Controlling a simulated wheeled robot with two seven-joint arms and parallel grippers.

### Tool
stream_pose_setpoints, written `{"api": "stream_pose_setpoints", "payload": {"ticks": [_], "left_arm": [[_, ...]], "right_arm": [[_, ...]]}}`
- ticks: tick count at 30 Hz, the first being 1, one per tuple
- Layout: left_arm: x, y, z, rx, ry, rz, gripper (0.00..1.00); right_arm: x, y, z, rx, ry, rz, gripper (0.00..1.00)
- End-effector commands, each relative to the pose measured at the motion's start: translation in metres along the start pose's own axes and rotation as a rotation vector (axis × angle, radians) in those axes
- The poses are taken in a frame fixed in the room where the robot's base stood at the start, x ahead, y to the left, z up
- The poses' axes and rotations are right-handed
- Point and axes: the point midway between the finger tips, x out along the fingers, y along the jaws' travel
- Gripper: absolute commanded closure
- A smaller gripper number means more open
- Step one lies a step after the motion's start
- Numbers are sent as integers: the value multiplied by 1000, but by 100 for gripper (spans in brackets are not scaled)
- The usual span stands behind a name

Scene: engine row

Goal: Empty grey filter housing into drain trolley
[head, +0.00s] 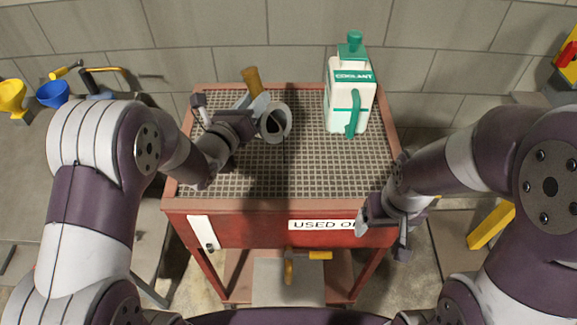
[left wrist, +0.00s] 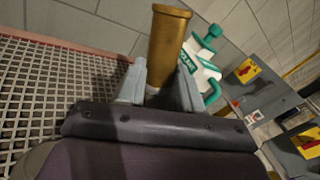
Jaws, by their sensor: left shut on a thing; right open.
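The grey filter housing (head: 287,122) is over the grid top of the red drain trolley (head: 245,228), tilted with its dark mouth showing. A brass-coloured cylinder (head: 252,78) beside it looks like its handle; their join is hidden. My left gripper (head: 253,100) is shut on this handle. In the left wrist view, the fingers (left wrist: 160,88) pinch the brass cylinder (left wrist: 169,38) from both sides. A grey curved edge shows at that view's lower left. I cannot see any liquid. My right gripper (head: 382,236) is open and empty at the trolley's front right corner.
A white and green coolant jug (head: 347,95) stands at the trolley's back right and also shows in the left wrist view (left wrist: 203,62). A yellow funnel (head: 12,97) and blue bowl (head: 52,94) are at far left. The grid's front middle is clear.

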Motion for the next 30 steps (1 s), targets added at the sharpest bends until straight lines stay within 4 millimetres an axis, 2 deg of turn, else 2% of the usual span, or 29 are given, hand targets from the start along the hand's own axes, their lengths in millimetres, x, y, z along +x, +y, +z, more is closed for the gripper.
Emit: {"api": "stream_pose_setpoints", "payload": {"ticks": [30], "left_arm": [[-1, -4, -7, 79, -24, -9, 100]], "right_arm": [[6, 0, 1, 0, 0, 0, 16]]}}
